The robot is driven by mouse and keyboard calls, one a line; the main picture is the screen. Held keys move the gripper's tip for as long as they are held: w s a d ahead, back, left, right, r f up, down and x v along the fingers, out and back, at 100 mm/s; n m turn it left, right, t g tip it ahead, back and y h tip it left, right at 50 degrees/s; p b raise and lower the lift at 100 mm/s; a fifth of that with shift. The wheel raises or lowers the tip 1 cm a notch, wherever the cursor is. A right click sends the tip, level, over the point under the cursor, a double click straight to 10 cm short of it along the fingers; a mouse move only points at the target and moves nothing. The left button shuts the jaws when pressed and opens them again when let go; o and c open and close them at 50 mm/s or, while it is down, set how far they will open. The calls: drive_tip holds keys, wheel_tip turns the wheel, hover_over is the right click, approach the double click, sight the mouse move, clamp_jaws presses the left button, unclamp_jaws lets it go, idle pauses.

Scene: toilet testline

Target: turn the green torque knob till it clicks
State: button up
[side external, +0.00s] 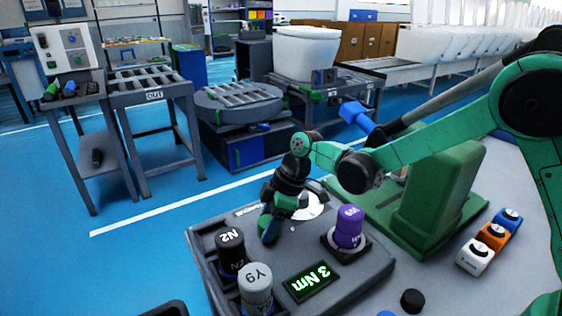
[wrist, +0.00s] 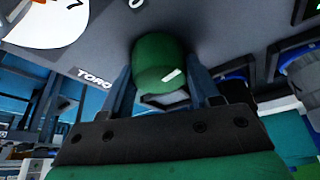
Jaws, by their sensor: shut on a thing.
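The green torque knob (wrist: 158,58) shows in the wrist view, with a white mark on its side. It sits on the grey panel beside the lettering "TORQ". My gripper (wrist: 160,80) has one finger on each side of the knob and is shut on it. In the side external view my gripper (side external: 270,222) reaches down to the torque tester (side external: 215,240), and its fingers and the knob are hard to tell apart there. The lit green display (side external: 312,282) reads "3 Nm". A white dial (side external: 310,206) lies just behind my gripper, partly covered by it.
A black N2 cylinder (side external: 230,252), a grey Y9 cylinder (side external: 256,288) and a purple cylinder (side external: 349,228) stand on the tester near my gripper. White, orange and blue blocks (side external: 491,238) stand at the right. A white toilet (side external: 306,52) is on the line behind.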

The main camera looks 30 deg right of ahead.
drive_tip(key=shift+m, duration=0.3)
drive_tip(key=m+t+h, duration=0.1)
drive_tip(key=m, duration=0.3)
drive_tip(key=m+t+h, duration=0.1)
drive_tip(key=m+h, duration=0.1)
drive_tip(key=m, duration=0.3)
idle(0.6)
drive_tip(key=o, duration=1.3)
drive_tip(key=shift+v, duration=2.8)
drive_tip(key=shift+s, duration=0.1)
